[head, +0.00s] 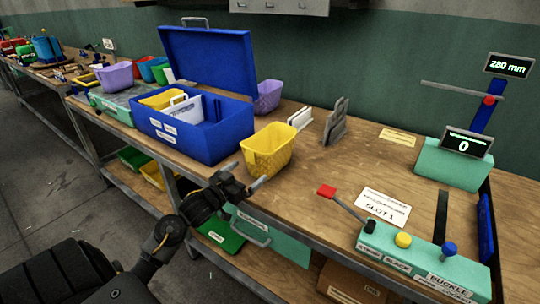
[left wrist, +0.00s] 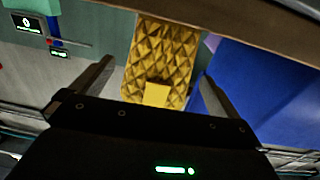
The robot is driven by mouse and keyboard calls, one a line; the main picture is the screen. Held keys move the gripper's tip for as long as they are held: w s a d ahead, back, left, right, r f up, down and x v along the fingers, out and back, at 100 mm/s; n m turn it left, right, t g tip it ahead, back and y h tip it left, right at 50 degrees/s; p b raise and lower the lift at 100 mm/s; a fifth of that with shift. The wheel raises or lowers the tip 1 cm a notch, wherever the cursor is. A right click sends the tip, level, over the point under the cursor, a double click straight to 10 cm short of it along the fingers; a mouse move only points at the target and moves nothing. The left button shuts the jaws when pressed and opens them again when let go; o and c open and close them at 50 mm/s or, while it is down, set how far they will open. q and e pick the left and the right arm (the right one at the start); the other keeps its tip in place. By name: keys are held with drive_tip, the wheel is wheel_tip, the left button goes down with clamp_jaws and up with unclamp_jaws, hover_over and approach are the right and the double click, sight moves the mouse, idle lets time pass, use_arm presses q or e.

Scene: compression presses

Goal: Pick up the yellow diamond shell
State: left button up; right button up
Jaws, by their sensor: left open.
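The yellow diamond shell (head: 267,152) is an open, tapered yellow bin with a diamond-quilted surface. It stands upright near the front edge of the workbench, just right of the blue toolbox. My left gripper (head: 247,176) is open and empty at the bench's front edge, close in front of the shell and apparently not closed on it. In the left wrist view the shell's quilted wall (left wrist: 160,45) and a smooth yellow patch on it show between the two spread fingers (left wrist: 157,68). My right gripper is out of view.
The blue toolbox (head: 208,142) with raised lid stands close left of the shell. A purple bin (head: 268,96) is behind. Grey upright plates (head: 337,122) stand to the right. A teal control panel with a red-tipped lever (head: 415,262) lies further right. Some bare wood lies between.

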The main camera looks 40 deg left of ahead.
sight(253, 167)
use_arm(q)
drive_tip(key=shift+w+a+r, duration=0.1)
drive_tip(key=shift+w, duration=0.15)
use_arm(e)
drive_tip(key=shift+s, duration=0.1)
use_arm(q)
drive_tip(key=w, duration=0.3)
drive_tip(key=shift+w, duration=0.4)
drive_tip(key=shift+w+f, duration=0.2)
drive_tip(key=shift+w, duration=0.35)
drive_tip(key=shift+c, duration=0.4)
drive_tip(key=c, duration=0.6)
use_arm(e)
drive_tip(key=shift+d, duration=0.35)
use_arm(q)
drive_tip(key=shift+r, duration=0.15)
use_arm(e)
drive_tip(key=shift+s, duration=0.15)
